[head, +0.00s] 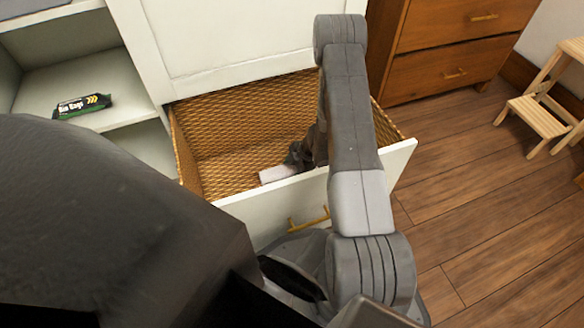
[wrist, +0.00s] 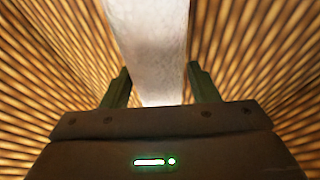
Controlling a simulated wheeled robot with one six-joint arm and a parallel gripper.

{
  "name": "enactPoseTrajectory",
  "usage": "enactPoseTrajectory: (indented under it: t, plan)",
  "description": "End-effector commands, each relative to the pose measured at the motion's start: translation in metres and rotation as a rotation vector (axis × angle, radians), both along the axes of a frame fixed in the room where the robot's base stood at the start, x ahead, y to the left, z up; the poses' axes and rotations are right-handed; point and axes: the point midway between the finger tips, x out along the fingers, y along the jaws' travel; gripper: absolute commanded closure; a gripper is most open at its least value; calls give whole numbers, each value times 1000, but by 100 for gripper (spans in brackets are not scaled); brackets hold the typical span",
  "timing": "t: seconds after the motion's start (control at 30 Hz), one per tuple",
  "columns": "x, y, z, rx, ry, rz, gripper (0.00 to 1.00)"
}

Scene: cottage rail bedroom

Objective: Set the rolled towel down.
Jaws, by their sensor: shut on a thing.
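The rolled towel (head: 277,174) is white and shows low inside an open drawer (head: 207,178) with a woven tan lining. It also fills the upper middle of the wrist view (wrist: 150,45), running between the fingers. My gripper (wrist: 160,88) is shut on the towel, one finger at each side. In the head view my gripper (head: 296,155) is inside the drawer, partly hidden by my arm. The towel's far end is hidden there, and I cannot tell whether it touches the drawer floor.
The drawer's white front (head: 270,205) with a brass handle stands between my body and the towel. Drawer walls surround my gripper. A bin bags pack (head: 82,106) lies on a shelf at left. A wooden dresser (head: 447,50) and step stool (head: 540,112) stand at right.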

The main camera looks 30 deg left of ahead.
Motion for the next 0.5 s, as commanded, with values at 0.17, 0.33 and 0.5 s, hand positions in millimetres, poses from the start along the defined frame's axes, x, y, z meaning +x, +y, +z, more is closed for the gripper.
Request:
enactPoseTrajectory:
  t: [0.17,0.33,0.5]
  plan:
    - [0,0,-2,0,0,0,42]
    - [0,0,-2,0,0,0,24]
    - [0,0,-2,0,0,1,24]
